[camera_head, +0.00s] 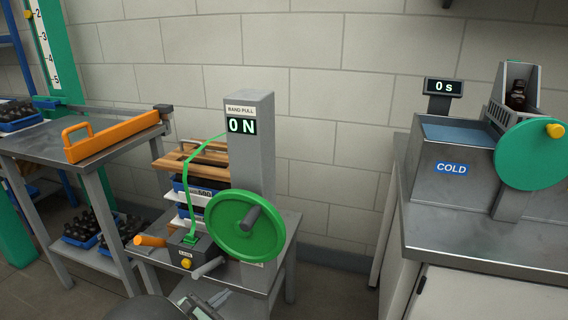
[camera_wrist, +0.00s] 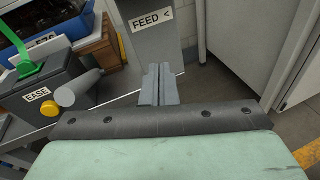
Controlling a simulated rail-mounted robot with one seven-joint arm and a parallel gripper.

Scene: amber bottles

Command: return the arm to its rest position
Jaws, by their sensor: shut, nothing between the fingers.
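My gripper (camera_wrist: 158,84) is shut and empty in the wrist view, its two grey fingers together in front of the dark bar of the hand. It points toward the lower part of the grey band-pull post (camera_wrist: 152,35), which carries a FEED label; I cannot tell the exact gap. In the head view my arm shows only at the bottom edge, below the band-pull stand. The post (camera_head: 252,125) there reads 0 N and has a green wheel (camera_head: 245,226). A green band runs from the post to the small grey EASE box (camera_head: 196,252), also left in the wrist view (camera_wrist: 40,95).
Stacked boards and blue crates (camera_head: 203,190) are behind the EASE box. The COLD unit (camera_head: 450,150), with a green disc and an amber bottle (camera_head: 517,95), stands right. Floor between the benches is open.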

